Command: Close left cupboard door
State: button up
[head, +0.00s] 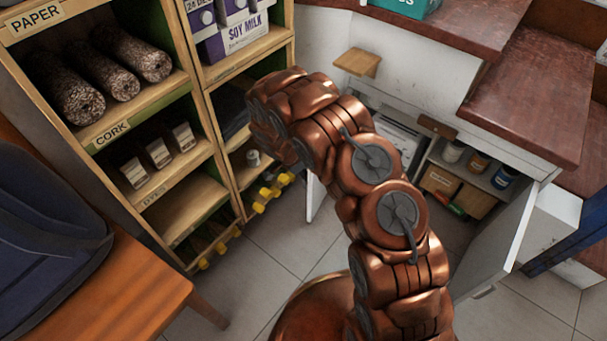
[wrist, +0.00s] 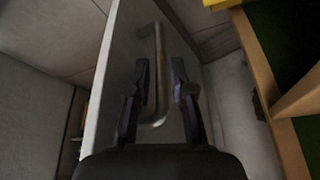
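The left cupboard door shows in the head view as a narrow pale strip (head: 316,197) beside my arm, standing open; my arm hides most of it. In the wrist view the door (wrist: 110,75) is a grey panel with a pale edge, bearing a metal bar handle (wrist: 159,75). My gripper (wrist: 160,68) is at this handle, its two dark fingers apart with the bar between them. In the head view my arm hides the gripper.
The right cupboard door (head: 500,245) also stands open. Jars and boxes sit on the cupboard shelf (head: 482,178). A wooden shelf unit (head: 190,160) stands close on the left, with yellow-ended items low down. An orange table (head: 115,275) is at front left. Tiled floor (head: 285,235) is free between.

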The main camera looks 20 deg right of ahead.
jog(key=shift+f, duration=0.15)
grip_shut()
dwell(0.5)
